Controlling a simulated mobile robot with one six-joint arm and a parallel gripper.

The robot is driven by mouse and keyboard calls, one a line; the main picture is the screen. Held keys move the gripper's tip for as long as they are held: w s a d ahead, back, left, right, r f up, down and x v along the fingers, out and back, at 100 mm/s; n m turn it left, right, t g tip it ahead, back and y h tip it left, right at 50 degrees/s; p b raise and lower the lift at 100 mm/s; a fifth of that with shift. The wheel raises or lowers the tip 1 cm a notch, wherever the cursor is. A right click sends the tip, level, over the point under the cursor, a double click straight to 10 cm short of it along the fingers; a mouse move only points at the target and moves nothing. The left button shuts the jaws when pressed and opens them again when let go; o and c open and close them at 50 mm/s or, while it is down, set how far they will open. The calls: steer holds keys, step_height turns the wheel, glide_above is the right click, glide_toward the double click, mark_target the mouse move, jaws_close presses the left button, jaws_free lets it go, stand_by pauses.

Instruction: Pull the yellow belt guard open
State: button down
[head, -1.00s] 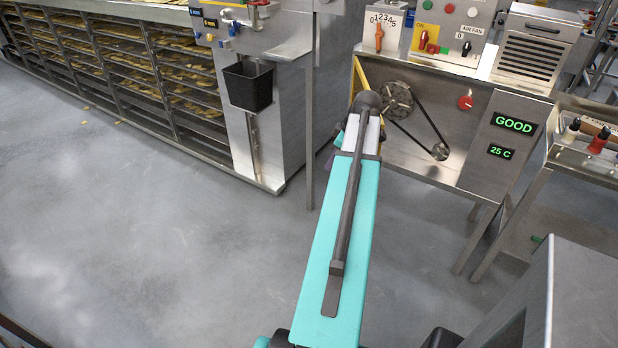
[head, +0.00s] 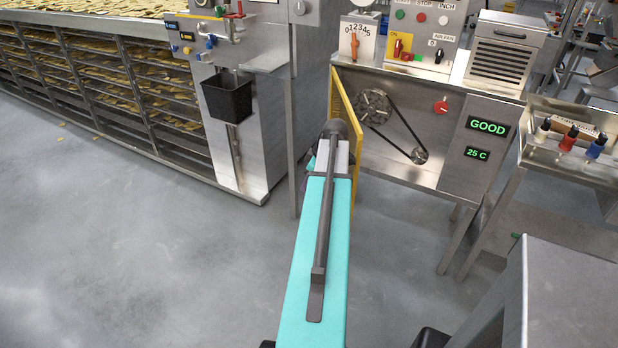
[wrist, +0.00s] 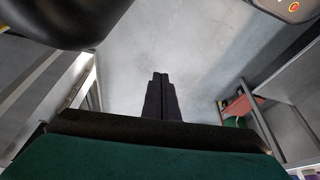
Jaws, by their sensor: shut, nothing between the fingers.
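The yellow belt guard (head: 357,145) stands swung out from the machine front, seen nearly edge-on in the head view. Its lower left part is hidden behind my arm. Behind it the belt (head: 400,122) and its two pulleys are uncovered. In the head view my gripper is hidden behind my own teal arm, near the guard. In the wrist view my gripper (wrist: 160,82) is shut and empty, with floor beyond its fingertips. I cannot make out the guard in the wrist view, nor tell whether the gripper touches it.
A red knob (head: 440,108) sits on the machine front, beside a display (head: 488,127) reading GOOD. A black bin (head: 227,98) hangs on the cabinet at left. A side table (head: 560,160) with bottles stands at right.

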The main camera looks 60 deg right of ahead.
steer(key=w+f+p, duration=0.2)
steer(key=w+f, duration=0.1)
steer(key=w, duration=0.2)
steer(key=shift+w+a+p, duration=0.2)
steer(key=shift+a+p, duration=0.15)
steer(key=shift+d+r, duration=0.1)
steer(key=shift+d, duration=0.1)
stand_by(0.7)
steer(key=shift+a+f, duration=0.15)
steer(key=shift+f, duration=0.15)
stand_by(0.5)
steer(key=shift+s+r, duration=0.1)
